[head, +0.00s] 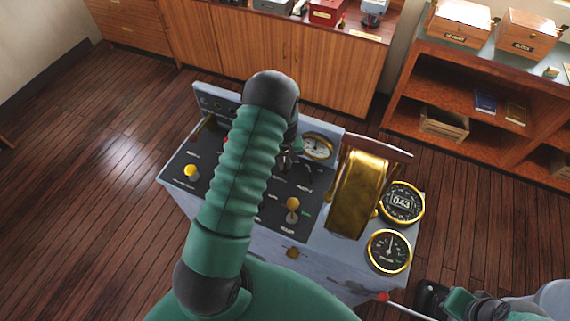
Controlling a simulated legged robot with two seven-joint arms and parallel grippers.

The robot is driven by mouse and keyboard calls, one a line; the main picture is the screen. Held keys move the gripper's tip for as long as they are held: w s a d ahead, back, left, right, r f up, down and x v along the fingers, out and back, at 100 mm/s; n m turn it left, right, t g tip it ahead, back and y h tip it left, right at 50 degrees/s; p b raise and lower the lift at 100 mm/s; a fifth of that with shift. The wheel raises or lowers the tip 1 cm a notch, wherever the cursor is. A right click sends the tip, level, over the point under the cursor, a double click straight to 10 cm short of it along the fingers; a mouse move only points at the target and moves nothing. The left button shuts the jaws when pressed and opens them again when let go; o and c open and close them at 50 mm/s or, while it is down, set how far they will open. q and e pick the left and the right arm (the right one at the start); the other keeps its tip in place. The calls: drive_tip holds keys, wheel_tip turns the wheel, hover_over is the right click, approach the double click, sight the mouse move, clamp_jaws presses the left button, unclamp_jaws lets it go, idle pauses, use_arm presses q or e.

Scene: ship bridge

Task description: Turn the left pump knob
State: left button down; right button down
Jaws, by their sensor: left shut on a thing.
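The control console (175,200) stands in the middle with a dark panel. My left arm reaches over it and covers much of its middle. My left gripper (287,160) is at the back middle of the panel, partly behind the arm, and shut on a small knob that is mostly hidden. I cannot read the label there. A yellow-topped knob (191,172) stands free at the panel's left, and another yellow knob (292,204) stands near the front. My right gripper (432,298) is at the lower right, beside the console; its fingers are not clear.
A brass housing (358,195) rises on the console's right, beside two round gauges (401,202). A red-tipped lever (383,297) sticks out at the lower right. Wooden cabinets (290,55) and a shelf (470,85) stand behind. The floor at left is clear.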

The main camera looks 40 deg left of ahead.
sight(286, 166)
use_arm(q)
drive_tip(key=shift+s+d+f, duration=0.2)
drive_tip(key=shift+s, duration=0.05)
drive_tip(key=c, duration=1.7)
unclamp_jaws()
drive_tip(key=shift+o, duration=1.2)
drive_tip(key=shift+w, duration=0.1)
drive_tip(key=shift+a+r, duration=0.1)
wheel_tip(286, 166, up, 17)
drive_tip(key=b, duration=0.3)
drive_tip(key=shift+w, duration=0.15)
drive_tip(key=shift+a, duration=0.1)
